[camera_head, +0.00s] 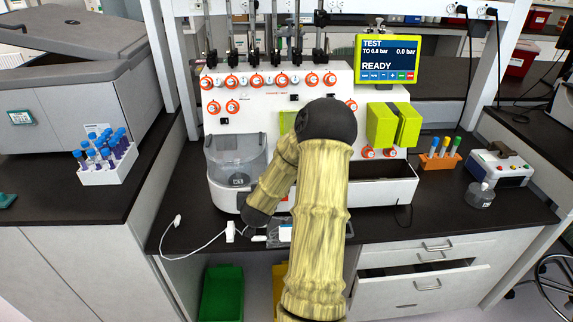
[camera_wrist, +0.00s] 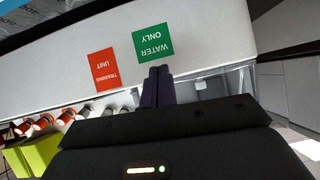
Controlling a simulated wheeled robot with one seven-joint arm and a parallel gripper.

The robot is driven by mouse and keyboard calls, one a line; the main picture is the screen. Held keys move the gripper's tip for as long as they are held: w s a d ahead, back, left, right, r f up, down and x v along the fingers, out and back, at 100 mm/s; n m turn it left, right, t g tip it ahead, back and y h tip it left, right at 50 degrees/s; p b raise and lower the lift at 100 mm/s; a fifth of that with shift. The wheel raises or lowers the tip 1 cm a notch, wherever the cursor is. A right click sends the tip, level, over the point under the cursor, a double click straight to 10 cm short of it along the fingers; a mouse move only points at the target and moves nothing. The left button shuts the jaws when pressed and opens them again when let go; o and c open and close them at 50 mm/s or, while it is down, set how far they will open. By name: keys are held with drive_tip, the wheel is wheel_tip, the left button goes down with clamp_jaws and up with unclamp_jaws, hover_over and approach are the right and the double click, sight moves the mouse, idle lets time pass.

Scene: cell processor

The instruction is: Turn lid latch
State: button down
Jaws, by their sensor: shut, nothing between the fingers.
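The white cell processor (camera_head: 330,100) stands on the dark bench in the head view. At its front left is a clear-walled chamber with a lid (camera_head: 232,158); a small dark part (camera_head: 238,180) on its front may be the latch, but I cannot tell. My gripper (camera_wrist: 158,85) is shut and empty in the wrist view, its dark fingers together. They point toward the white panel with the labels, and clear plastic (camera_wrist: 210,85) shows beside them. I cannot tell whether they touch anything. In the head view my sleeved arm reaches down before the machine, and the fingertips cannot be made out.
A green WATER ONLY label (camera_wrist: 153,43) and a red TRAINING UNIT label (camera_wrist: 103,69) are on the panel. A screen (camera_head: 388,60) reads READY. A tube rack (camera_head: 108,170) stands left. A white cable (camera_head: 195,245) lies on the bench front. A small bottle (camera_head: 480,195) stands right.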

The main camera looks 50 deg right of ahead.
drive_tip(key=s+d+r+y+p, duration=0.3)
drive_tip(key=s+d+r, duration=0.1)
drive_tip(key=d+r, duration=0.2)
drive_tip(key=s+d+r+m+g+y+p, duration=0.1)
drive_tip(key=s+d+r+y+p, duration=0.3)
drive_tip(key=d, duration=0.5)
drive_tip(key=shift+v, duration=1.15)
drive_tip(key=shift+d, duration=0.1)
